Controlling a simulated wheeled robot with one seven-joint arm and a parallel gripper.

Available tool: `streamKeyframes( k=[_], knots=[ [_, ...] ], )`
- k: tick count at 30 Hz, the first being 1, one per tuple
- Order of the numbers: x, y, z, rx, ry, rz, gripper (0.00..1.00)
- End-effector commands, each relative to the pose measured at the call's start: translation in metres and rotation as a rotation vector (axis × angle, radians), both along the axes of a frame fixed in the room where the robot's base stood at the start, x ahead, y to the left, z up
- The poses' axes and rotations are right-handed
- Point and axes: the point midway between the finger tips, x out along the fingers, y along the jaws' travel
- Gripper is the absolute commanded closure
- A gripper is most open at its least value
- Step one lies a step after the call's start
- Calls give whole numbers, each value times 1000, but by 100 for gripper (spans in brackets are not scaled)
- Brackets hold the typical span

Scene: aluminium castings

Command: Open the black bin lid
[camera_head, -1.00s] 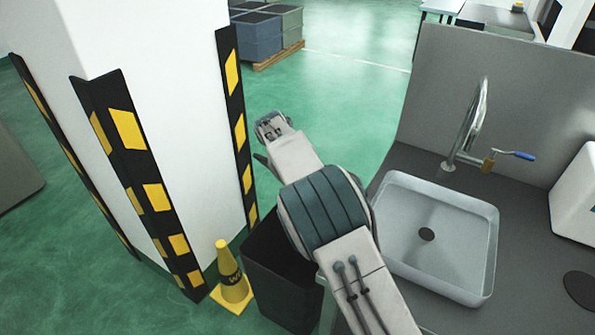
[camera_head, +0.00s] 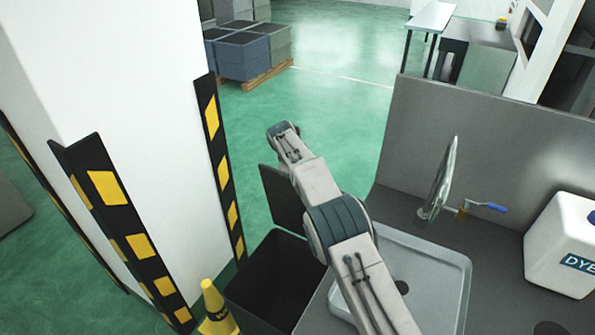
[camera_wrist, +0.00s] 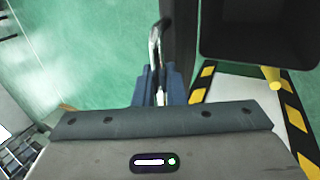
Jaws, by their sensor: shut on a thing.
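The black bin (camera_head: 240,292) stands on the floor between the pillar and the sink counter, and its dark inside shows from above. Its lid (camera_head: 282,203) stands raised at the bin's far side, partly hidden by my arm. In the wrist view the lid (camera_wrist: 181,40) shows nearly edge-on, with the open bin (camera_wrist: 260,58) to its right. My gripper (camera_wrist: 160,85) is shut on a metal handle (camera_wrist: 155,38) beside the lid. The exact grip is hard to make out. In the head view the fingers are hidden.
A yellow cone (camera_head: 213,305) stands left of the bin, by the pillar (camera_head: 150,80) with striped guards.

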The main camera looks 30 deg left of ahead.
Motion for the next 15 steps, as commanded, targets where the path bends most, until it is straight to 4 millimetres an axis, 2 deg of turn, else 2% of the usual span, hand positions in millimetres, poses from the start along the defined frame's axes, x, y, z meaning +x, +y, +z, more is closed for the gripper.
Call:
streamKeyframes(
  k=[15],
  knots=[
    [8,-1,2,5,-2,-2,100]
  ],
)
